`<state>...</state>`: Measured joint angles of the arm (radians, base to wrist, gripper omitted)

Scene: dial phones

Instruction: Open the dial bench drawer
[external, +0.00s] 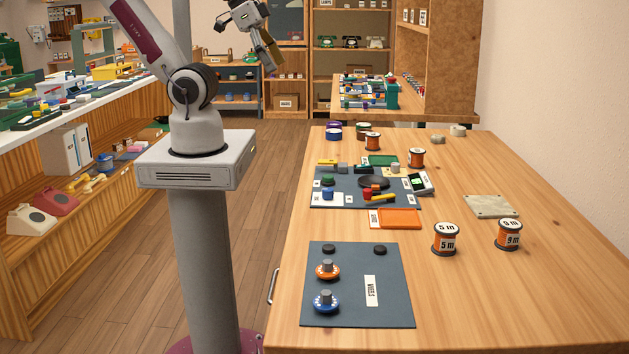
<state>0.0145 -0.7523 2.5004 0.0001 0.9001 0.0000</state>
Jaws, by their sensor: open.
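The wooden dial bench (480,270) fills the right half of the external view. A metal bar handle (273,287) shows on its left side, low and near the front corner. The drawer front behind the handle is seen too edge-on to make out, and I cannot tell its outline. My gripper (268,62) is high at the top centre, tilted downward, open and with nothing seen between its fingers. It is far behind and above the handle and touches nothing.
On the bench are a grey mat (345,315) with orange and blue wheels, a parts mat (345,187), an orange tray (400,218) and several wire spools (445,239). A long counter (60,115) stands at left.

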